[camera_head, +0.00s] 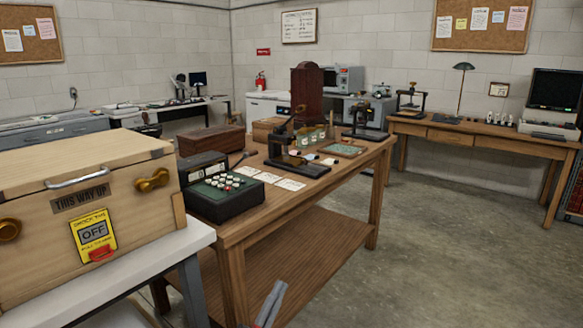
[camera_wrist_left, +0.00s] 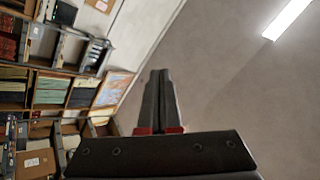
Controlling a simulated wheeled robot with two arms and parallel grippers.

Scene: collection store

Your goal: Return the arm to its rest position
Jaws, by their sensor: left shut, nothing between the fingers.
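My left gripper (camera_head: 277,290) shows at the bottom edge of the head view, as two grey fingers with a little red at their base. It is in front of the wooden table and touches nothing that I can see. In the left wrist view the gripper (camera_wrist_left: 160,76) has its fingers together with nothing between them, and points up towards the ceiling. The rest of my left arm is out of the head view. My right gripper is in neither view.
A wooden crate (camera_head: 140,205) stands on a white-topped table (camera_head: 140,262) at left. The wooden table (camera_head: 325,180) holds a dark keyed machine (camera_head: 222,190) and several instruments. Open floor (camera_head: 430,250) lies to the right. Shelves (camera_wrist_left: 60,90) fill the wrist view's left side.

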